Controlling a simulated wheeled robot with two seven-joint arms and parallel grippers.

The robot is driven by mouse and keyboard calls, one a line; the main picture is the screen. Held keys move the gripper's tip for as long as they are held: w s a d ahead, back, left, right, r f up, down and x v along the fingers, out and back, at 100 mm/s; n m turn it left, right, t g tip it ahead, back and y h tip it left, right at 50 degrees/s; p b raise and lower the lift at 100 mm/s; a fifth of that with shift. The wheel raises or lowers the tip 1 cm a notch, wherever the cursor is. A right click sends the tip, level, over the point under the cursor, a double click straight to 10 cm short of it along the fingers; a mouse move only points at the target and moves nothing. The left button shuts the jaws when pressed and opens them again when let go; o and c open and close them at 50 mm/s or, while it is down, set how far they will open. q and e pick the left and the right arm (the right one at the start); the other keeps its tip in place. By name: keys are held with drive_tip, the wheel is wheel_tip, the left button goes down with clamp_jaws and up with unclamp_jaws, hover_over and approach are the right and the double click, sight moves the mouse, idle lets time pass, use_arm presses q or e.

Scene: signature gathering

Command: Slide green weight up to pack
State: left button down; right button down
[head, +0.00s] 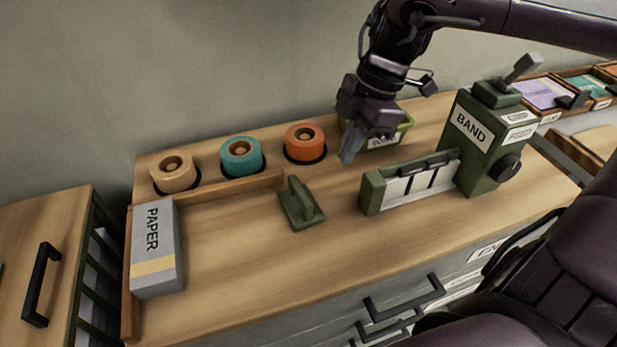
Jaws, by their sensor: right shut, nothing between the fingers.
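The green weight (302,210), a flat base with an upright fin, stands on the wooden worktop (240,260) near its middle. The pack marked PAPER (153,240), grey with a tan band, lies at the worktop's left end against a low wooden rail. A wide stretch of bare wood separates the weight from the pack. My right gripper (352,148) hangs above the worktop, behind and to the right of the weight, pointing down. It is shut and empty, apart from the weight. My left gripper is out of view.
Tan, teal and orange rolls (305,140) sit along the back, behind a low wooden strip (235,187). A green BAND machine (480,150) stands right of the weight. A green bin (405,122) is partly behind my right gripper. Drawer handles line the front.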

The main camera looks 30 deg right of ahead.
sight(314, 200)
drive_tip(key=x, duration=0.7)
drive_tip(key=shift+s+f, duration=0.1)
drive_tip(key=shift+f, duration=0.25)
drive_tip(key=a, duration=0.3)
drive_tip(key=shift+w, duration=0.4)
drive_tip(key=shift+w+a, duration=0.15)
drive_tip(key=shift+a, duration=0.4)
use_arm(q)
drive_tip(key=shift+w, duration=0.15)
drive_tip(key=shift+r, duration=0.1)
use_arm(e)
drive_tip(key=shift+d+r, duration=0.1)
